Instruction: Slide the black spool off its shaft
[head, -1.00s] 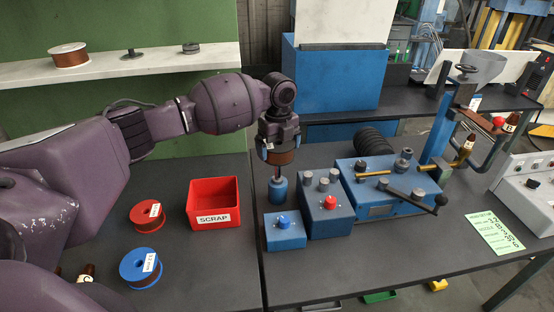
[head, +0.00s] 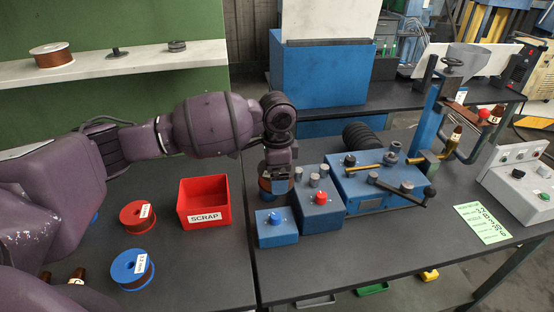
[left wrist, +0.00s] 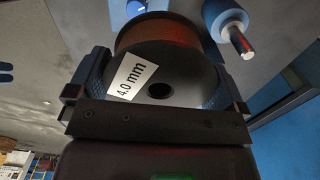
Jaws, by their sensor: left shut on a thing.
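The black spool (left wrist: 190,72) has a black flange, copper-brown winding and a white "4.0 mm" label. In the left wrist view it sits between the two fingers of my left gripper (left wrist: 152,85), which is shut on it. The shaft (left wrist: 240,41), with a blue base and bare metal tip, stands apart from the spool in that view, at the upper right. In the head view my left gripper (head: 277,187) is low over the bench, left of the blue control boxes. It hides most of the spool and the shaft there. My right gripper is not in view.
A red SCRAP bin (head: 204,203) stands left of the gripper, with a red spool (head: 137,217) and a blue spool (head: 132,269) further left. A blue button box (head: 277,228), a larger control box (head: 319,206) and a blue machine (head: 375,190) stand close on the right.

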